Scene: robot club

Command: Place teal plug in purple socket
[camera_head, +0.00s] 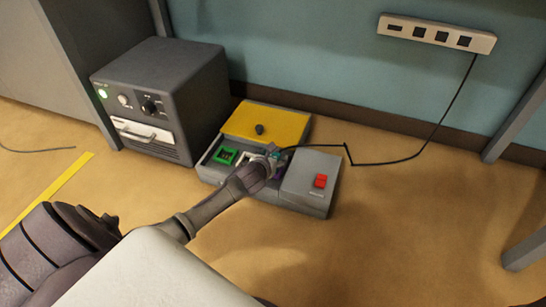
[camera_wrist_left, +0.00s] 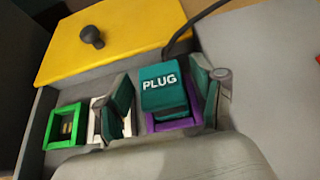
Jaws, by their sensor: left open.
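The teal plug (camera_wrist_left: 165,86), marked "PLUG", stands at the purple socket (camera_wrist_left: 173,124) in the left wrist view. Its lower end is within the purple frame's outline; how deep it sits I cannot tell. My left gripper (camera_wrist_left: 165,98) is open, with one finger on each side of the plug and a visible gap to its left. In the head view the left gripper (camera_head: 267,161) is over the grey socket box (camera_head: 318,202) and mostly hides the plug and the purple socket. My right gripper is not in view.
A green socket (camera_wrist_left: 66,127) and a white socket (camera_wrist_left: 98,128), partly behind a finger, lie left of the purple one. A yellow lid (camera_head: 284,124) with a black knob is behind. A black cable (camera_head: 394,162) runs to the wall strip (camera_head: 436,34). A dark device (camera_head: 165,98) stands left.

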